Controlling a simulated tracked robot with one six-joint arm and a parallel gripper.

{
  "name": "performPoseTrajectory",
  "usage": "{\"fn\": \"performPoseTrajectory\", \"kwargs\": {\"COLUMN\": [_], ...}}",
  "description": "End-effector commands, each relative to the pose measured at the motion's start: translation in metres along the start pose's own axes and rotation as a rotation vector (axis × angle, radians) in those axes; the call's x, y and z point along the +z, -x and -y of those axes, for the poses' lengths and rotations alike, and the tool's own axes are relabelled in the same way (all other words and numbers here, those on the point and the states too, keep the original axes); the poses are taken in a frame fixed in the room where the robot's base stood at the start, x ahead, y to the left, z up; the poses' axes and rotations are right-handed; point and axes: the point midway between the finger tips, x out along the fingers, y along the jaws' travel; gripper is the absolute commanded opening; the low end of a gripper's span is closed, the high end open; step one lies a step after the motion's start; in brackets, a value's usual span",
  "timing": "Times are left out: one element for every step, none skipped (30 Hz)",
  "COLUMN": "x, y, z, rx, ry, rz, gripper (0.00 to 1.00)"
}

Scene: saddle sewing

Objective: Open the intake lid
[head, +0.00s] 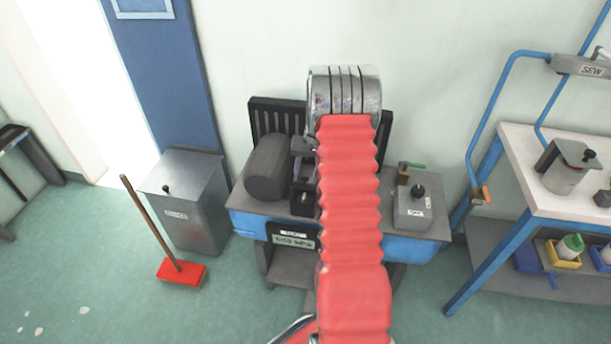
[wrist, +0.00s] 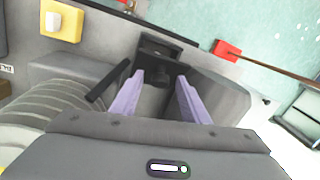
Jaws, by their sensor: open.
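My gripper (wrist: 157,88) shows in the wrist view as two purple fingers, apart, with no held object visible between them. They point down towards a dark block (wrist: 160,50) with a plate on top. A black bar (wrist: 108,88) stands slanted beside the left finger. In the head view my red arm covers much of the machine bench, and my gripper (head: 307,170) is partly seen left of it, just above a small black box (head: 302,199). This box may be the intake. I cannot tell where its lid is or whether the fingers touch it.
A dark cylinder (head: 276,167) lies left of my gripper. A grey box with a black knob (head: 412,208) sits on the bench's right. A metal bin (head: 195,205) and red broom (head: 181,272) stand left. A white-topped table (head: 530,165) stands right.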

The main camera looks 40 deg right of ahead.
Motion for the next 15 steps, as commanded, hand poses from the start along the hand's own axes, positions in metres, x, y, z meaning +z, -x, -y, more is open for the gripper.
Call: {"fn": "performPoseTrajectory", "kwargs": {"x": [0.0000, 0.0000, -0.0001, -0.0001, -0.0001, -0.0001, -0.0001, -0.0001, -0.0001, -0.0001, -0.0002, -0.0002, -0.0002, -0.0002, -0.0002], "y": [-0.0018, -0.0024, -0.0028, -0.0029, -0.0029, -0.0028, -0.0027, -0.0027, -0.0027, -0.0026, -0.0026, -0.0026, -0.0025, -0.0025, -0.0025], "z": [0.0001, 0.0000, 0.0000, 0.0000, -0.0001, -0.0001, -0.0001, -0.0002, -0.0002, -0.0003, -0.0003, -0.0003, -0.0003, -0.0004, -0.0004], "rx": [0.000, 0.000, 0.000, 0.000, 0.000, 0.000, 0.000, 0.000, 0.000, 0.000, 0.000, 0.000, 0.000, 0.000, 0.000], "ry": [0.000, 0.000, 0.000, 0.000, 0.000, 0.000, 0.000, 0.000, 0.000, 0.000, 0.000, 0.000, 0.000, 0.000, 0.000], "rz": [0.000, 0.000, 0.000, -0.001, -0.001, -0.001, -0.001, -0.001, -0.001, -0.001, -0.001, -0.001, -0.001, -0.001, -0.001], "gripper": [0.41, 0.41, 0.41, 0.41, 0.41, 0.41, 0.41, 0.41, 0.41, 0.40, 0.38, 0.35, 0.33, 0.31, 0.28]}}
